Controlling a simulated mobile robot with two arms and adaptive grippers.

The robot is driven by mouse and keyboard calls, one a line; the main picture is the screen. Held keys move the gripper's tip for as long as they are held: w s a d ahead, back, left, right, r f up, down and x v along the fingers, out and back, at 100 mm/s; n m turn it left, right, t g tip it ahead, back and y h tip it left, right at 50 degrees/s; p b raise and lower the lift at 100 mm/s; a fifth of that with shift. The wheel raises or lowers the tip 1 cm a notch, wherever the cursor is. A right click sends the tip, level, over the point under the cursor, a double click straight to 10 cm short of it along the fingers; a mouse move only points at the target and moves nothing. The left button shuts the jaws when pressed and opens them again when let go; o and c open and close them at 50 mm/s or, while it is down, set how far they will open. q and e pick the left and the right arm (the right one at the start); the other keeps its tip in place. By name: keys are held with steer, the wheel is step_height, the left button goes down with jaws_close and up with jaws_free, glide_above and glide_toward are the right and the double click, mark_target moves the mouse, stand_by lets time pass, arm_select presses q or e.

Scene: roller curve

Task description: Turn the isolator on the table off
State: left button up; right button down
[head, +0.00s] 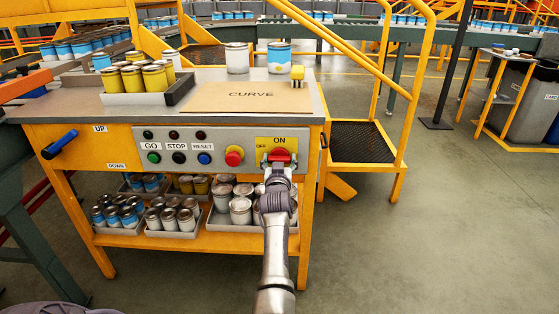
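The isolator (279,154) is a red handle on a yellow plate at the right end of the table's front panel. ON is printed above the handle and OFF to its left. The handle's exact angle is hard to read because my gripper covers its lower part.
The orange table (90,150) carries a tray of yellow cans (140,82) and a board marked CURVE (235,97). A red emergency button (234,156) is just left of the isolator. Trays of cans fill the lower shelf. Steps (358,142) stand to the right.

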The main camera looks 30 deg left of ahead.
mark_target(280, 124)
arm_select(q)
steer(key=o, duration=0.5)
steer(key=shift+f, duration=0.1)
steer(key=shift+c, duration=0.2)
step_height(280, 124, up, 10)
steer(key=shift+r, duration=0.1)
stand_by(0.4)
